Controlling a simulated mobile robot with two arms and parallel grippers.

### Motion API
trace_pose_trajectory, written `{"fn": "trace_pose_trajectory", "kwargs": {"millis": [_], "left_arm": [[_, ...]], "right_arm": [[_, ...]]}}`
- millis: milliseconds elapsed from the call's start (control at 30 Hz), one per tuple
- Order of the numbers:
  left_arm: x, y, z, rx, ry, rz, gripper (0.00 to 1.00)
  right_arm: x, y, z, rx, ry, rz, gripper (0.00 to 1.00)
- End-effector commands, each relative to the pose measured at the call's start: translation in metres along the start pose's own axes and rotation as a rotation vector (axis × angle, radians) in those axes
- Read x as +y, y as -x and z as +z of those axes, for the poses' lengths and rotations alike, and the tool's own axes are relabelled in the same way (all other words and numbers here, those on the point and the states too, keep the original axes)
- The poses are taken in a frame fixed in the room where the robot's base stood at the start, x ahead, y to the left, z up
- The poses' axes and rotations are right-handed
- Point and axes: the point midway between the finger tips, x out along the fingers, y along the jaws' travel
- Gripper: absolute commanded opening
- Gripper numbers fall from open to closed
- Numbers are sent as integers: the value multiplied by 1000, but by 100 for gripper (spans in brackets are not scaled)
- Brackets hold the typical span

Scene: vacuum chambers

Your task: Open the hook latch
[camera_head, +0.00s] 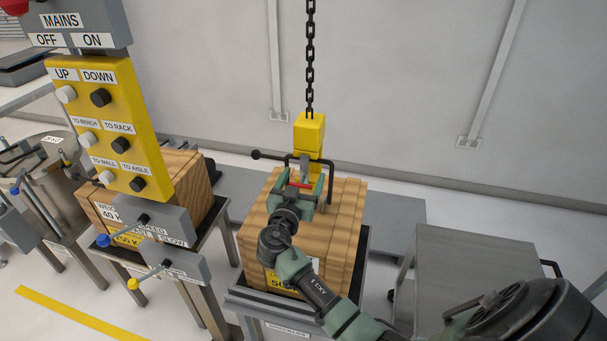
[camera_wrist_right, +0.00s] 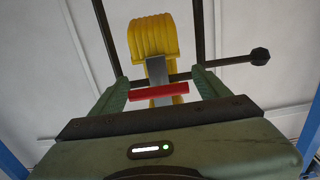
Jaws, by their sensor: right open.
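The yellow hook block (camera_head: 308,135) hangs on a dark chain (camera_head: 310,60) above a wooden crate (camera_head: 338,215). In the right wrist view the yellow block (camera_wrist_right: 153,38) is at the top, with a grey metal hook (camera_wrist_right: 157,70) below it. The hook latch appears to be the red bar (camera_wrist_right: 158,92) across the hook; it also shows red in the head view (camera_head: 300,185). My right gripper (camera_head: 304,186) is open, its green fingers on either side of the red bar. Contact with the bar cannot be told. My left gripper is not in view.
A dark handle frame with a ball-ended rod (camera_head: 256,155) surrounds the hook close to my right fingers. A yellow control pendant (camera_head: 105,125) hangs at the left, before another crate (camera_head: 190,185). A grey cart (camera_head: 465,265) stands at the right.

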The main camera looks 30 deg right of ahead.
Motion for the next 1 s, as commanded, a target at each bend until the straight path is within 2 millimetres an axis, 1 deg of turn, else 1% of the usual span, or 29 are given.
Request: {"fn": "trace_pose_trajectory", "kwargs": {"millis": [100,333,367,400,467,500,567,600,633,833,1000], "left_arm": [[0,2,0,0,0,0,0],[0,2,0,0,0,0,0],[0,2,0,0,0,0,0],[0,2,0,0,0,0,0],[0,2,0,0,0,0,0],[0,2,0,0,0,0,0],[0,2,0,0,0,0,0],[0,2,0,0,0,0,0],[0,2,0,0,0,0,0],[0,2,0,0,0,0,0],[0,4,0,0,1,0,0]], "right_arm": [[0,-6,0,-1,1,1,76],[0,-7,1,-1,1,1,76],[0,-7,1,-1,1,1,74],[0,-7,1,-1,1,1,62],[0,-7,1,-1,1,1,46],[0,-7,1,-1,1,1,35],[0,-7,1,-1,1,1,18],[0,-7,1,-1,1,1,7],[0,-7,1,-1,1,1,0],[0,-7,0,-5,0,0,0],[-7,-12,-1,-42,-2,1,0]]}}
